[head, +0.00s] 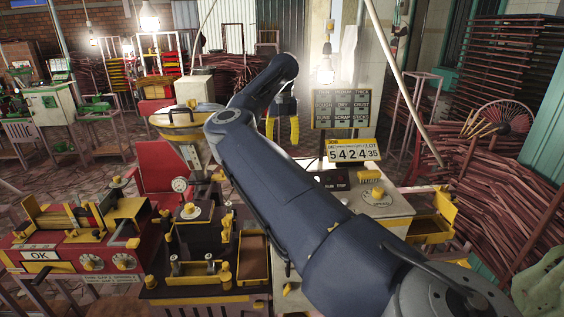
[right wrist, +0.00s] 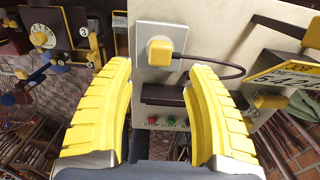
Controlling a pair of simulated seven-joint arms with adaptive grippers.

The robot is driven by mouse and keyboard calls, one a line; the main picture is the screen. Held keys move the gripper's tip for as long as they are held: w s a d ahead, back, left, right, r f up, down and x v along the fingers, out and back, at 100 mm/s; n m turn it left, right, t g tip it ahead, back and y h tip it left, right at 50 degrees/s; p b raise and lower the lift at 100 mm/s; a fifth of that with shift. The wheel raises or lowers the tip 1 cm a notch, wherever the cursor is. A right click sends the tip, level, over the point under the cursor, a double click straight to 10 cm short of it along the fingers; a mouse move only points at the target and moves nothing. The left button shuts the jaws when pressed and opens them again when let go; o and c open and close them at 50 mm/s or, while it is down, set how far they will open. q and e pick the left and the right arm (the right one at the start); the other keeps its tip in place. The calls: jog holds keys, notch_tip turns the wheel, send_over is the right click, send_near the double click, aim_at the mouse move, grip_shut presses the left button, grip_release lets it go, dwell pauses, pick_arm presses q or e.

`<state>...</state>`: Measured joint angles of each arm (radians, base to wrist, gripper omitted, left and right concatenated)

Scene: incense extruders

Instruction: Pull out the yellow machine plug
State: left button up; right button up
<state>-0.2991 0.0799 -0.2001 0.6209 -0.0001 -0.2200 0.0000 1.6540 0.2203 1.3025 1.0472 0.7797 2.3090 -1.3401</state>
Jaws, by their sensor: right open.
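The yellow machine plug (right wrist: 160,51) sits in a grey socket plate (right wrist: 146,74) on a pale panel in the right wrist view. A dark cable leaves its right side and curves down. My right gripper (right wrist: 160,72) is open, its ribbed yellow fingers on either side of and below the plug in that picture, with nothing between them. The plug looks apart from both fingers. In the head view my right gripper (head: 282,132) hangs with its fingers pointing down, and I cannot make out the plug there. My left gripper is not in view.
A pale machine table (head: 390,205) carries a number sign (head: 353,151). A red machine (head: 80,245) and a dark machine (head: 200,240) stand at left and centre. Below the plug, red and green buttons (right wrist: 162,120) show. Wooden sticks (head: 500,170) are piled at right.

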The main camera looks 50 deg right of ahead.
jog(key=shift+f, duration=3.95)
grip_shut()
jog(key=shift+r, duration=0.15)
jog(key=shift+r, duration=2.75)
jog(key=shift+r, duration=0.1)
